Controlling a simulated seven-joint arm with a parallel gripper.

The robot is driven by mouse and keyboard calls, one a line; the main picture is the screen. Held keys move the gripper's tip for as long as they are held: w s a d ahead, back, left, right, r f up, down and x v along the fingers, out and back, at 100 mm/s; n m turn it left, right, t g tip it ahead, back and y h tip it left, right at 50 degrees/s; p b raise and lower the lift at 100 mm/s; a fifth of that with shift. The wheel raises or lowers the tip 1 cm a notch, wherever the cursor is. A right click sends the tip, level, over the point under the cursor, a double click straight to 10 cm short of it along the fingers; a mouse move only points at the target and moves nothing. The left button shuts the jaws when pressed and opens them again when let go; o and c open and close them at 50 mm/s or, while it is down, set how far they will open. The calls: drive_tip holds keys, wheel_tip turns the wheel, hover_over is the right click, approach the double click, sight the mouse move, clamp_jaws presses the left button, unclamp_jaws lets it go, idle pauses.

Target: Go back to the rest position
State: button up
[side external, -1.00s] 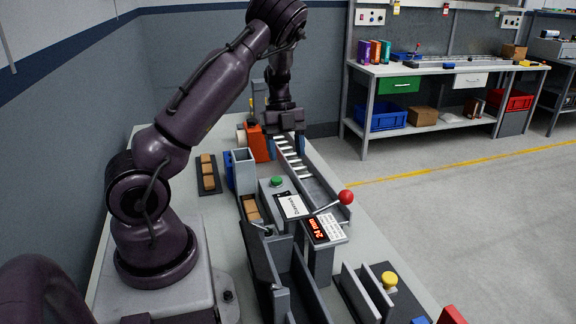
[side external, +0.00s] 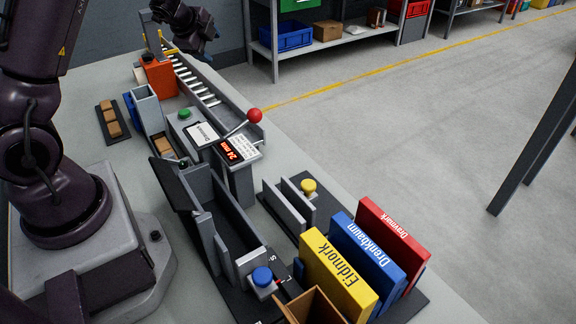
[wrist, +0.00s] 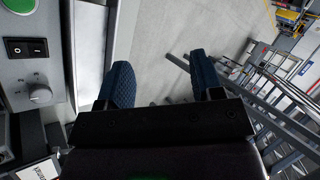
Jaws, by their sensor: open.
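My gripper (wrist: 160,82) is open in the wrist view, its two blue ribbed finger pads well apart with nothing between them. Pale floor shows beyond the gap. In the side view, dark parts of my arm show at the top edge, above the far end of the roller conveyor (side external: 196,86).
An orange block (side external: 158,78), a display post reading 24 mm (side external: 238,150) and a red-knobbed lever (side external: 254,116) stand along the bench. Yellow (side external: 338,277), blue (side external: 368,251) and red (side external: 393,239) labelled boxes stand at the front. Open floor (side external: 400,120) lies right.

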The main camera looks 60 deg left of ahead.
drive_tip(key=s+d+r+n+h, duration=0.1)
drive_tip(key=s+d+r+n, duration=0.2)
drive_tip(key=d, duration=0.7)
drive_tip(key=s+d+r+n+h, duration=0.1)
drive_tip(key=s+d+r+n, duration=0.3)
drive_tip(key=d, duration=0.7)
drive_tip(key=s+d+r+n+g+h, duration=0.1)
drive_tip(key=s+d+r+n, duration=0.3)
drive_tip(key=s+d, duration=0.6)
drive_tip(key=shift+s+d+r+h, duration=0.25)
drive_tip(key=shift+r+h, duration=0.35)
drive_tip(key=shift+r, duration=0.75)
